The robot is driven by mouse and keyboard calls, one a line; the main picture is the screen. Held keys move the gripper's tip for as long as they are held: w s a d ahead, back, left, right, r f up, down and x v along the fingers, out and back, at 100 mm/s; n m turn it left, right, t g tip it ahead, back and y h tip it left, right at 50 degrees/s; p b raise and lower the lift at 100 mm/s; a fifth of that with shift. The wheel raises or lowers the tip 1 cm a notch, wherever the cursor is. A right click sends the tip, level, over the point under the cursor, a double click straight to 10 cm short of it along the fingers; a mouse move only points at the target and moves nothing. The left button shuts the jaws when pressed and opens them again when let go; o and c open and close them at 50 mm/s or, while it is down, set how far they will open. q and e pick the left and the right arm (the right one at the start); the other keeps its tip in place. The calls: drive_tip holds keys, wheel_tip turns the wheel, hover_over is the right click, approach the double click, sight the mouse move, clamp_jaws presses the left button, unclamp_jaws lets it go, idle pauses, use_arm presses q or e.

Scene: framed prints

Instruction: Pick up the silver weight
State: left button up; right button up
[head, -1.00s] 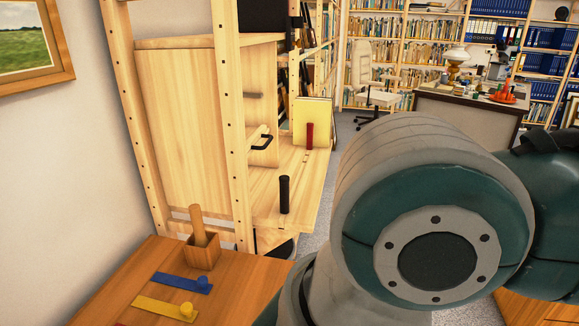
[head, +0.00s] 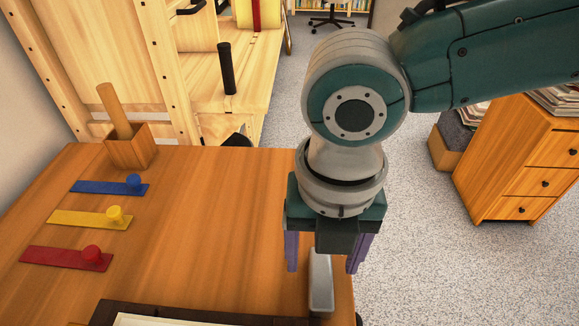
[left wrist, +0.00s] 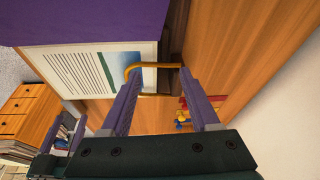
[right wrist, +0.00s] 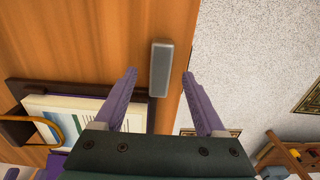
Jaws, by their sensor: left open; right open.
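The silver weight (head: 320,280) is a grey rounded bar lying near the right edge of the wooden table. It also shows in the right wrist view (right wrist: 161,68), lengthwise beside the table edge. My right gripper (head: 322,270) points down over it, open, with purple fingers on either side of it in the head view. In the right wrist view the weight appears ahead of and between the open fingers (right wrist: 163,72), nearer the left one. No contact shows. My left gripper (left wrist: 158,82) is open, seen only in its wrist view, with a curved brass-coloured handle (left wrist: 135,75) beyond its fingers.
The wooden table (head: 220,220) holds blue (head: 110,187), yellow (head: 90,218) and red (head: 66,258) strips with knobs, and a wooden box (head: 130,148). A dark tray (head: 200,314) with a print lies at the front. Open floor lies to the right.

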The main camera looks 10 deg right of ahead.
sight(322, 273)
wheel_tip(322, 273, down, 3)
drive_tip(key=shift+s+b, duration=0.1)
drive_tip(key=shift+b, duration=0.25)
clamp_jaws()
idle(0.3)
drive_tip(key=shift+r, duration=0.1)
